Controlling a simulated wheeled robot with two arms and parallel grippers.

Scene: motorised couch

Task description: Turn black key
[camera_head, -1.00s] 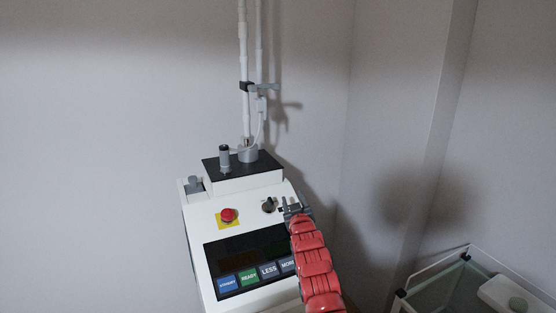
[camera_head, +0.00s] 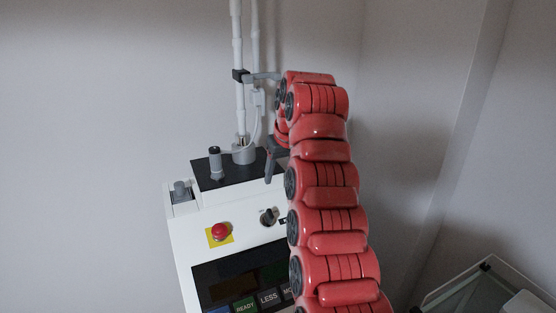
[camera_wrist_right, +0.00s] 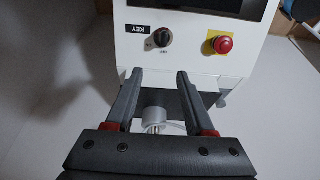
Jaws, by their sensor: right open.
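The black key (camera_head: 268,216) is a small dark knob on a grey round base on the white sloping panel, right of the red button. It also shows in the right wrist view (camera_wrist_right: 161,37), upside down, near a black "KEY" label (camera_wrist_right: 139,29). My right gripper (camera_head: 269,180) is above and behind the key, its dark fingers pointing down toward the panel. In the right wrist view its two fingers (camera_wrist_right: 160,74) are apart with nothing held between them, and the key lies beyond the tips, not touched. My left gripper is not in view.
The red button (camera_head: 220,231) on a yellow square sits left of the key. A screen with coloured buttons (camera_head: 240,278) is below. A white pole (camera_head: 237,60) and a grey cylinder (camera_head: 215,163) stand on the black top behind. A glass-sided cart (camera_head: 470,285) is at lower right.

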